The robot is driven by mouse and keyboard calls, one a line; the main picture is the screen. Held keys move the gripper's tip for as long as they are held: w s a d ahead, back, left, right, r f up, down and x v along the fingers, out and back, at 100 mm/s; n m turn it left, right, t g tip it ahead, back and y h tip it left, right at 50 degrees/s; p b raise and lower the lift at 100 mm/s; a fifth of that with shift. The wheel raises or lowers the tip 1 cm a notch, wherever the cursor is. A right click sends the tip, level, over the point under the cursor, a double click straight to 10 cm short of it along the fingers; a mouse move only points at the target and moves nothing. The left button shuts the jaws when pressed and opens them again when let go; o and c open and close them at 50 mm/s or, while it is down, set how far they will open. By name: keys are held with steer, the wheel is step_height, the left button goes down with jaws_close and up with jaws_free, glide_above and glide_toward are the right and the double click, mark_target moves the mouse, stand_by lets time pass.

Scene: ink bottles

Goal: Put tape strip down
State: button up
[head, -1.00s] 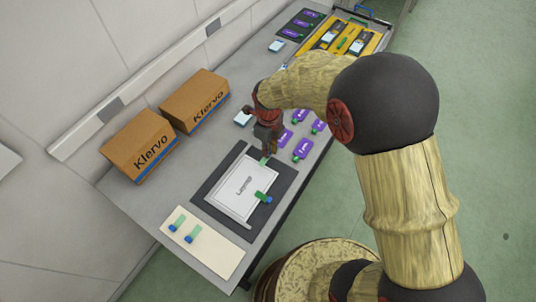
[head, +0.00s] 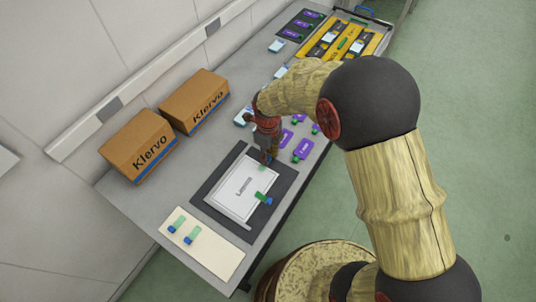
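Two lie on the cream card (head: 205,250) at the near left: one strip (head: 178,220) and another strip (head: 192,234). A third strip (head: 262,197) lies over the right edge of the white framed sheet (head: 235,185) on a dark mat (head: 205,187). My gripper (head: 267,158) points down at the sheet's far right corner. A bit of green tape (head: 263,166) shows right under its fingertips. The fingers are too small and dark to tell whether they hold it.
Two brown boxes, one near (head: 138,146) and one farther (head: 194,101), stand along the wall side. Purple labelled items (head: 303,149) lie beyond my gripper. A yellow-lined tray (head: 345,40) is at the far end.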

steer(key=s+d+r+n+t+p, duration=0.1)
steer(key=d+r+n, duration=0.15)
steer(key=r, duration=0.85)
steer(key=s+d+r+n+p, duration=0.2)
steer(key=r+n, duration=0.2)
steer(key=r, duration=0.7)
steer(key=s+d+r+n+t, duration=0.2)
steer(key=s+d+r+n, duration=0.3)
steer(key=s+n, duration=0.3)
steer(key=s+d+r+n+t, duration=0.2)
steer(key=s+d+r+n, duration=0.2)
steer(key=s+r+n, duration=0.3)
steer(key=s+n, duration=0.2)
steer(key=n, duration=0.2)
steer(key=shift+d+t, duration=0.3)
steer(key=shift+d, duration=0.1)
steer(key=shift+f+b, duration=0.1)
steer(key=shift+b, duration=0.25)
